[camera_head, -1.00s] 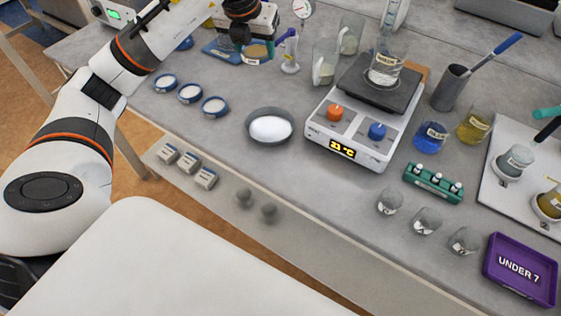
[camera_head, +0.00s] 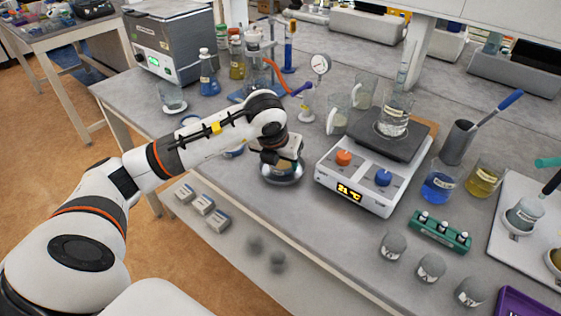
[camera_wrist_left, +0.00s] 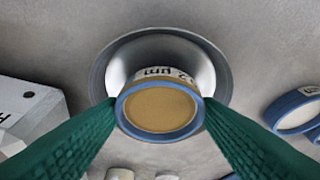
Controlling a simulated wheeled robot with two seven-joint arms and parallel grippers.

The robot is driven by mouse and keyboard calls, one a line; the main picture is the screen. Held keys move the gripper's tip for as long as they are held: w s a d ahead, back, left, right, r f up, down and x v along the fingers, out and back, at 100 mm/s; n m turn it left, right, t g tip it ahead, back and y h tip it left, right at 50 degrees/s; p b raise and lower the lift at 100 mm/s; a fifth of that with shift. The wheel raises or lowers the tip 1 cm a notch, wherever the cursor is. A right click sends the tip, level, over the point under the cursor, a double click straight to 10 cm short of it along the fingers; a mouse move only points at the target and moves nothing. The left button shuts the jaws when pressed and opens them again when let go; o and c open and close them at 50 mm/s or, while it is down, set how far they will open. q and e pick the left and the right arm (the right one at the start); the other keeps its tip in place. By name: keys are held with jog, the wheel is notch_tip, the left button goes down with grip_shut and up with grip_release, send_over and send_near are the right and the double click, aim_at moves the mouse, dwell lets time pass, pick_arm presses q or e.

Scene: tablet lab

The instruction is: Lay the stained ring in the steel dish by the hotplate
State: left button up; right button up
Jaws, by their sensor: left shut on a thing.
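The stained ring has a blue rim, a tan face and a printed label band; it shows in the left wrist view (camera_wrist_left: 160,108) and partly in the head view (camera_head: 284,165). My left gripper (camera_head: 280,158) is shut on it, with a green finger on each side in the left wrist view (camera_wrist_left: 160,112). The steel dish (camera_head: 284,181) is left of the hotplate (camera_head: 350,183). The ring is over the dish, whose shiny wall shows around it in the left wrist view (camera_wrist_left: 112,68). I cannot tell whether ring and dish touch. My right gripper is not in view.
Other blue-rimmed rings are partly behind my left arm; some show at the right of the left wrist view (camera_wrist_left: 295,108). A beaker (camera_head: 394,118) stands on the hotplate.

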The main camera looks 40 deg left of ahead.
pick_arm(q)
jog(key=shift+f, duration=0.7)
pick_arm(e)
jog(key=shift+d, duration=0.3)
pick_arm(q)
jog(key=shift+f, duration=0.1)
jog(key=o, duration=0.7)
jog(key=shift+c, duration=0.2)
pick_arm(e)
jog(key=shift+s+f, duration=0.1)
pick_arm(q)
jog(key=shift+r, duration=0.35)
jog(key=a+v, duration=0.1)
jog(key=v, duration=1)
jog(key=shift+s+d+r+b, duration=0.2)
jog(key=shift+d+r+b, duration=0.1)
jog(key=shift+d, duration=0.2)
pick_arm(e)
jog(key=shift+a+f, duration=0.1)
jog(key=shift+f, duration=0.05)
